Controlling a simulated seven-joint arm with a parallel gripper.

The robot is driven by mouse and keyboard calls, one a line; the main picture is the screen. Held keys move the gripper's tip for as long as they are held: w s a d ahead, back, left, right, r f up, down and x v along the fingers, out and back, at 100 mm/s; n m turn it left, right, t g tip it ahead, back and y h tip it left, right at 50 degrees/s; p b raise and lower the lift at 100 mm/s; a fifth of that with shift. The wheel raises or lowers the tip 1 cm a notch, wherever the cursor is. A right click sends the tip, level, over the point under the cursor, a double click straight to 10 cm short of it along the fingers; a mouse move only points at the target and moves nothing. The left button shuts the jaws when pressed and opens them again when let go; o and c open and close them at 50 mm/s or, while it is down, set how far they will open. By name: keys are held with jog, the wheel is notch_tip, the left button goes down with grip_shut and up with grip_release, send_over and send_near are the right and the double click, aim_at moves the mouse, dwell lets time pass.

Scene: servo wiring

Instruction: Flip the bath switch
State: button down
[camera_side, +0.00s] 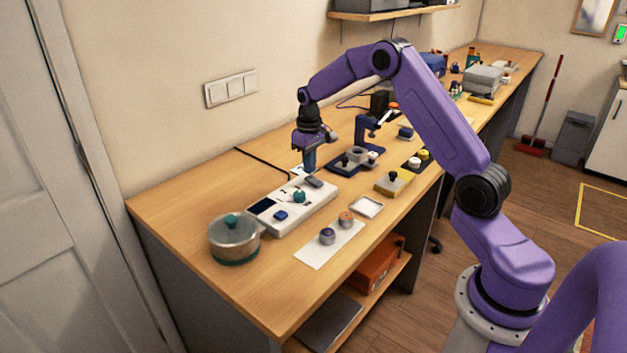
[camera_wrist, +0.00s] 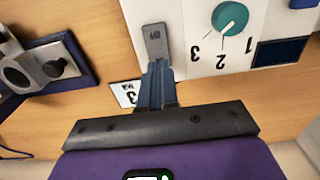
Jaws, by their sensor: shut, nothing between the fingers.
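A white control panel (camera_side: 287,212) lies on the wooden bench. A small grey switch (camera_side: 314,182) sits at its far end; it also shows in the wrist view (camera_wrist: 156,38) with small lettering on it. The panel carries a teal dial (camera_wrist: 230,17) with numbers around it, a dark display (camera_side: 262,204) and a blue button (camera_side: 281,215). My gripper (camera_side: 309,168) is shut and empty, pointing down at the switch's end of the panel. In the wrist view its fingertips (camera_wrist: 158,68) overlap the switch's near end; I cannot tell whether they touch.
A metal pot with a teal knob (camera_side: 234,240) stands beside the panel's near end. A numbered white card (camera_wrist: 126,94) lies by the gripper. A dark blue fixture (camera_side: 352,163) stands close behind. A white sheet (camera_side: 318,250) with two small round parts lies in front.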

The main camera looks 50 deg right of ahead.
aim_at(309, 177)
jog(key=shift+f, duration=0.95)
dwell(0.7)
jog(key=shift+r, duration=3.5)
jog(key=shift+a, duration=0.1)
jog(key=s+a+r+n, duration=0.3)
jog(key=s+a, duration=0.5)
jog(key=a, duration=0.2)
jog(key=s+a+r+n, duration=0.3)
jog(key=s+a, duration=0.5)
jog(key=a, duration=0.1)
jog(key=s+f+n, duration=0.1)
jog(key=s+n, duration=0.5)
jog(key=s, duration=1.7)
jog(key=shift+s+a+n, duration=0.3)
jog(key=shift+s+a, duration=0.05)
jog(key=shift+s, duration=0.05)
